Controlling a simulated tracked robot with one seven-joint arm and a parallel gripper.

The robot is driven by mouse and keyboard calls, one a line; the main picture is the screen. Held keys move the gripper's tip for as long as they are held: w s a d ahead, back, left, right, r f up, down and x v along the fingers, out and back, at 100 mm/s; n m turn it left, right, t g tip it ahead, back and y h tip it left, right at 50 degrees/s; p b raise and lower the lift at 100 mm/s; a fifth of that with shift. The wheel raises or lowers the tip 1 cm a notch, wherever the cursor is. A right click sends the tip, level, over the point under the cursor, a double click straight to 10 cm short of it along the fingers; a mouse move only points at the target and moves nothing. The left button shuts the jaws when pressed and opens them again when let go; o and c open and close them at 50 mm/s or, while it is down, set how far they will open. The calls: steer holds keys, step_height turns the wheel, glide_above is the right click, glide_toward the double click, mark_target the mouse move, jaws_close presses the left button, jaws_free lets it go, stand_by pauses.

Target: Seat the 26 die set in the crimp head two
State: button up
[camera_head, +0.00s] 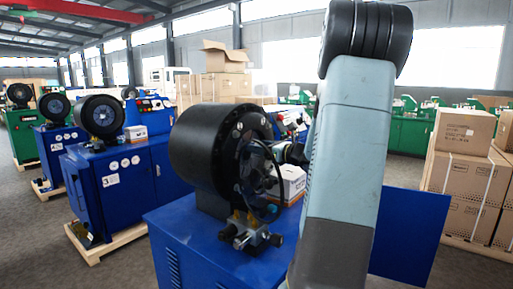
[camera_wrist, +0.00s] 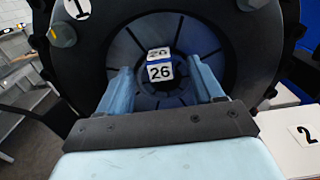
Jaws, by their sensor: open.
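A white block with a blue band, marked 26 (camera_wrist: 160,71), shows at the middle of the round black crimp head (camera_wrist: 235,75) in the wrist view. My gripper (camera_wrist: 165,82) is open, with one pale blue finger on each side of the block and a visible gap to it. Whether the block rests in the head's dies or just in front of them, I cannot tell. The large black crimp head (camera_head: 205,150) on the nearest blue machine also shows in the head view, where my arm hides most of the gripper.
A tag marked 1 (camera_wrist: 77,8) is on the head's rim and a plate marked 2 (camera_wrist: 307,134) is at lower right. A blue machine marked 3 (camera_head: 111,181) and others stand left. Stacked cartons (camera_head: 463,180) stand right.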

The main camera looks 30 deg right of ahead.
steer(key=v, duration=1.1)
steer(key=shift+s, duration=0.25)
steer(key=shift+d, duration=0.1)
